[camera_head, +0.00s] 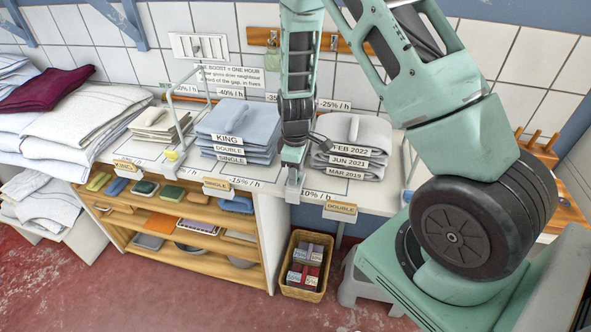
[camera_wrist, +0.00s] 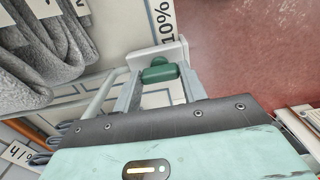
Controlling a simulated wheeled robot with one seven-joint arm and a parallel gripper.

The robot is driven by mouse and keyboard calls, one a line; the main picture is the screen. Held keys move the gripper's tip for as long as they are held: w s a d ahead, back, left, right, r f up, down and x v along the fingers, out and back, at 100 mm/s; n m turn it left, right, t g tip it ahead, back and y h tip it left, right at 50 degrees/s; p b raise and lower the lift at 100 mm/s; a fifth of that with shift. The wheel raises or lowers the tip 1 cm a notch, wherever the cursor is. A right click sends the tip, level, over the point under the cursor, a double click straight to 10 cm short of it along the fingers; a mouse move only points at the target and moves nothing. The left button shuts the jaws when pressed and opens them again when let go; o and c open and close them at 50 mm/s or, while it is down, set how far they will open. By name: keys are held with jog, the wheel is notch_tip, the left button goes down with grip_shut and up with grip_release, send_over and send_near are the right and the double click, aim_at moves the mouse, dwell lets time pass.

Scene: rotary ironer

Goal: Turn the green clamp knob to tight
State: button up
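The green clamp knob (camera_wrist: 160,73) shows in the wrist view as a short dark green bar with a rounded part behind it. It sits in front of a pale clamp bracket (camera_wrist: 158,52) at the edge of the table. My gripper (camera_wrist: 161,84) has its two grey fingers apart, one on each side of the knob. I cannot tell whether the fingers press on it. In the head view my gripper (camera_head: 294,180) points down at the front table edge, and the knob is hidden there.
Grey folded stacks (camera_head: 352,145) lie right of my gripper and blue-grey stacks (camera_head: 238,132) lie left, both close. A wooden shelf unit (camera_head: 262,240) stands below on the left. A wicker basket (camera_head: 306,265) stands on the red floor under the table.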

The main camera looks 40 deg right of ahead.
jog(key=shift+m, duration=0.4)
jog(key=m, duration=0.3)
jog(key=shift+m+b, duration=0.4)
jog(key=m, duration=1.3)
jog(key=shift+p, duration=0.3)
jog(key=shift+m, duration=0.3)
jog(key=o, duration=1)
notch_tip(320, 180, up, 18)
jog(key=shift+f+b, duration=0.25)
jog(key=shift+b, duration=0.4)
